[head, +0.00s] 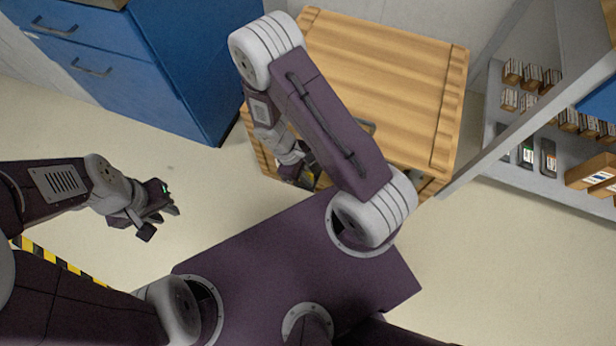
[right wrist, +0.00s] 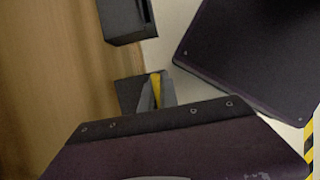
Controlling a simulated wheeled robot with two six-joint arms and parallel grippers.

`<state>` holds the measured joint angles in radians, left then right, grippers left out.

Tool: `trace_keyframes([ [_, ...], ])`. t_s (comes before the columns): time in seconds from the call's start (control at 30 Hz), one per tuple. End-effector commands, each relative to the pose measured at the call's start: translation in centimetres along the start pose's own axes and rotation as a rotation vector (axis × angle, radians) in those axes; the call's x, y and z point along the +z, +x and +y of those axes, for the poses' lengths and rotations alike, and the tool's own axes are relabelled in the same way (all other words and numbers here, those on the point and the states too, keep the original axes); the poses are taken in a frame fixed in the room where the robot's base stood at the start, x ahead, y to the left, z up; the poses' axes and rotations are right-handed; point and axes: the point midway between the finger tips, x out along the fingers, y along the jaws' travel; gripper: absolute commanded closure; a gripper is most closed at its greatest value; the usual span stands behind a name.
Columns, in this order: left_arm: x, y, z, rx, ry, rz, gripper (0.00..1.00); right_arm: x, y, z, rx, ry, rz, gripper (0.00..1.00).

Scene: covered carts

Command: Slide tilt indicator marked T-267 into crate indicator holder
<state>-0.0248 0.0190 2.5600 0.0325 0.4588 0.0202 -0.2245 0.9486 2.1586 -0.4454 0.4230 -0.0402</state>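The wooden crate (head: 395,75) stands at the centre top of the head view, with its slatted lid facing up. My right gripper (head: 300,177) is low beside the crate's near-left side, partly hidden by my own arm. A small yellow patch (head: 309,179) shows at it. The right wrist view shows a yellow and grey piece (right wrist: 157,90) close to the gripper, beside the crate's wood (right wrist: 50,80); I cannot tell whether it is held. No T-267 marking is legible, and I cannot make out the holder. My left gripper (head: 160,212) is open and empty over the floor.
A blue drawer cabinet (head: 110,60) stands left of the crate. A grey shelf rack (head: 545,180) with small brown boxes (head: 590,172) and dark handheld-sized items (head: 548,158) stands at the right. Yellow-black floor tape (head: 55,260) runs at lower left. Open floor lies between.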

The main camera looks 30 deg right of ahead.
Motion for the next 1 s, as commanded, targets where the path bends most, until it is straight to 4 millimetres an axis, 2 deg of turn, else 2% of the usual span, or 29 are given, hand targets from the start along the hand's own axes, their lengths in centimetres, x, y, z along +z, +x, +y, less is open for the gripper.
trace_keyframes([
  [0.17,0.0,0.1,0.0,0.0,0.0,0.0,0.75,-0.1,0.2,0.0,0.0,0.0,0.0,1.0],
  [0.5,-0.1,-1.1,0.0,0.0,0.0,0.0,0.75,0.3,-0.8,0.0,0.0,0.0,0.0,1.0],
  [1.0,-0.1,-1.1,0.0,0.0,0.0,0.0,0.75,0.3,-0.8,0.0,0.0,0.0,0.0,1.0],
])
